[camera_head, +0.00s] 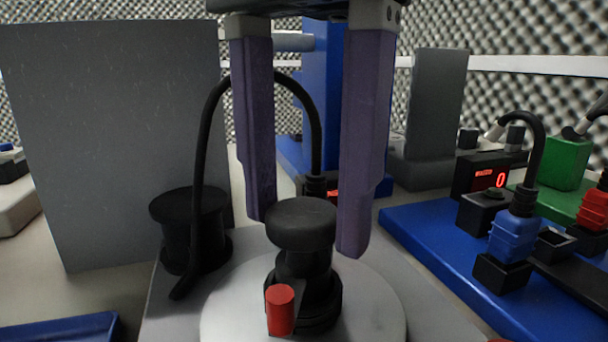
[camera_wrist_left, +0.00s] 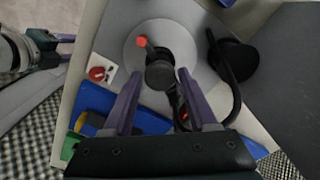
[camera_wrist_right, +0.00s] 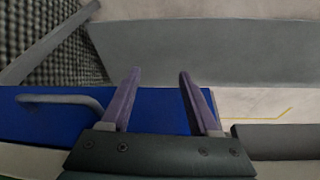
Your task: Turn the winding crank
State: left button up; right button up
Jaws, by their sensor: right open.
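The winding crank is a black post with a round black knob (camera_head: 302,222) on top and a red handle (camera_head: 281,310) on a short arm at its near side. It stands on a pale round disc (camera_head: 375,305). It also shows in the left wrist view, with the knob (camera_wrist_left: 160,75) and the red handle (camera_wrist_left: 142,41). My left gripper (camera_head: 310,232) points down with its purple fingers open, one on each side of the knob; I cannot tell whether they touch it. My right gripper (camera_wrist_right: 160,72) is open and empty, away from the crank.
A black spool (camera_head: 190,230) with a looping black cable stands left of the crank, before a grey panel (camera_head: 120,140). A blue board (camera_head: 425,245) with connectors and a red "0" display (camera_head: 490,179) lies right. A red button (camera_wrist_left: 98,73) shows beside the disc.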

aim_at(303, 210)
pick_arm(q)
jog(key=shift+o, duration=1.3)
notch_tip(303, 210, up, 8)
jog(key=p, duration=0.6)
jog(key=shift+f, duration=0.25)
